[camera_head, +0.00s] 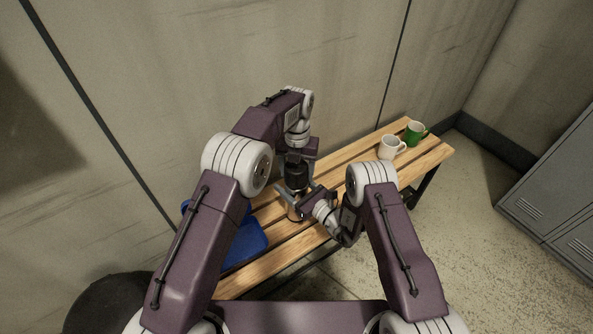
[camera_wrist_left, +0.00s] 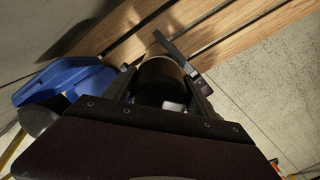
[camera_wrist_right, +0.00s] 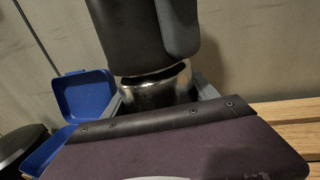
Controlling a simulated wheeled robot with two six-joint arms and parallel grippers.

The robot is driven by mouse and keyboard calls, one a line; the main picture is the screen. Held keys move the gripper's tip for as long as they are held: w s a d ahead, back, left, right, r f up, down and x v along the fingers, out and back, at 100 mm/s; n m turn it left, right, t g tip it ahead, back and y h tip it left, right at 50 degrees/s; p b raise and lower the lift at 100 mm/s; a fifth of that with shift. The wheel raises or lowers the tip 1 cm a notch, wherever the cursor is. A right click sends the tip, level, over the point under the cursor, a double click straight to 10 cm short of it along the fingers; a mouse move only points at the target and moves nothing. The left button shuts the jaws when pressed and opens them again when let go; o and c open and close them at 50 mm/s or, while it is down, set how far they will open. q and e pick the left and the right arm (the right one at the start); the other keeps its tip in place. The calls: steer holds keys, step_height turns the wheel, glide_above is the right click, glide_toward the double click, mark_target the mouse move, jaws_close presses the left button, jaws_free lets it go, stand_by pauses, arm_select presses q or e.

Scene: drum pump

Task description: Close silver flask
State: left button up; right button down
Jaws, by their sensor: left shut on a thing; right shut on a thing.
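The silver flask stands upright on the bench, with its shiny metal body (camera_wrist_right: 155,88) seen best in the right wrist view. A black lid (camera_wrist_left: 160,82) sits over its top, in line with it. My left gripper (camera_head: 297,168) comes down from above and is shut on the black lid. My right gripper (camera_head: 293,196) reaches in from the right and is shut around the silver body below the lid. The lid also shows large in the right wrist view (camera_wrist_right: 130,35). I cannot tell whether the lid is fully seated. Grippers hide part of the flask.
The slatted wooden bench (camera_head: 435,152) runs along the wall. An open blue box (camera_head: 245,243) lies left of the flask. A white mug (camera_head: 391,147) and a green mug (camera_head: 414,133) stand at the far right end. The bench between flask and mugs is mostly clear.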

arm_select(q)
steer(key=o, duration=1.4)
steer(key=shift+c, duration=0.2)
steer(key=shift+r, duration=0.1)
steer(key=shift+r, duration=2.2)
steer(key=shift+c, duration=0.5)
